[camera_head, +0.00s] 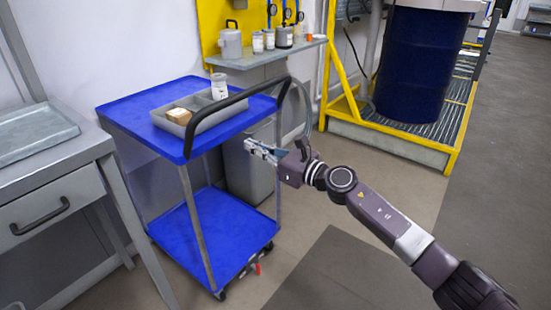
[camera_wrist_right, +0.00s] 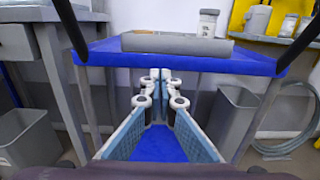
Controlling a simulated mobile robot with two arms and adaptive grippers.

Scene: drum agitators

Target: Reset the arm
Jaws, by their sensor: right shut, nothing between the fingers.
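My right arm comes in from the lower right in the head view. Its gripper (camera_head: 254,149) is shut and empty, in the air just right of the blue cart's top shelf (camera_head: 135,100). In the right wrist view the right gripper (camera_wrist_right: 161,76) points toward the cart, its fingertips together below the front edge of the top shelf (camera_wrist_right: 262,62). The blue lower shelf (camera_wrist_right: 160,146) shows beneath and between the fingers. My left gripper is not in view.
A grey tray (camera_head: 205,124) on the cart holds a tan box (camera_head: 190,107) and a white jar (camera_head: 219,86). The cart's black handle (camera_head: 180,148) is close to the gripper. A grey bin (camera_head: 247,165) stands behind. A blue drum (camera_head: 420,65) stands on a yellow-edged platform; the right floor is clear.

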